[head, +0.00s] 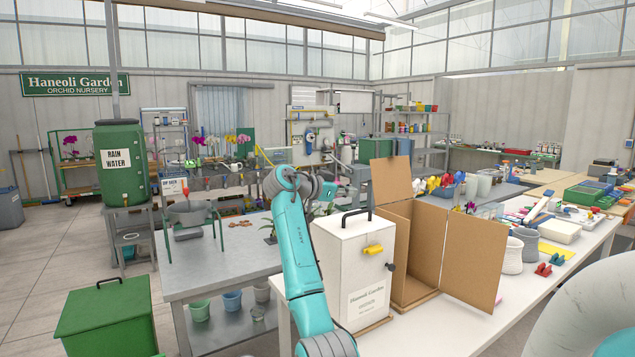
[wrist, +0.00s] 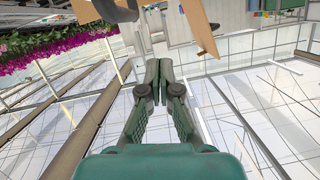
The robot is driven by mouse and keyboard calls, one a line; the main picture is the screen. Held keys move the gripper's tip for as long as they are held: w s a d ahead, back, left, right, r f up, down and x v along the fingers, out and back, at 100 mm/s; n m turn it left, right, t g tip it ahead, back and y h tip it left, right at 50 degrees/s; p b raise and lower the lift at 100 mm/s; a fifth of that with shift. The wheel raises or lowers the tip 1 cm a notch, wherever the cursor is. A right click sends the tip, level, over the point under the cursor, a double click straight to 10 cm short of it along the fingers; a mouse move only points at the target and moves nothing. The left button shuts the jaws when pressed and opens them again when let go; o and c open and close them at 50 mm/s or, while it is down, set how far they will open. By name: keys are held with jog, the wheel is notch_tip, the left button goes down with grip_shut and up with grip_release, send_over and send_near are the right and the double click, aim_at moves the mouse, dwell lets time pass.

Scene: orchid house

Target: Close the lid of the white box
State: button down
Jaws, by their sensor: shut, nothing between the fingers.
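The white box (head: 345,262) stands on the white table in the head view, with a black handle (head: 356,218) on top, a yellow catch (head: 373,250) and a printed label on its front. Its top looks level. Directly behind and right of it a brown board box (head: 418,250) stands open, one flap (head: 391,181) raised and one panel (head: 475,258) swung out to the right. I cannot tell which panel is the lid. My gripper (wrist: 165,66) is shut and empty in the wrist view.
A steel table (head: 225,260) stands left of the white one. A green lidded box (head: 106,318) stands at lower left.

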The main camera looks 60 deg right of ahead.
aim_at(355, 228)
jog(key=s+f+m, duration=0.1)
jog(key=s+a+f+m+t, duration=0.1)
jog(key=f, duration=0.1)
jog(key=shift+s+a+f+m+h, duration=0.2)
jog(key=shift+m+h, duration=0.1)
jog(key=shift+m, duration=0.1)
jog(key=shift+s+a+f, duration=0.15)
jog(key=shift+s+f, duration=0.15)
jog(key=shift+f, duration=0.3)
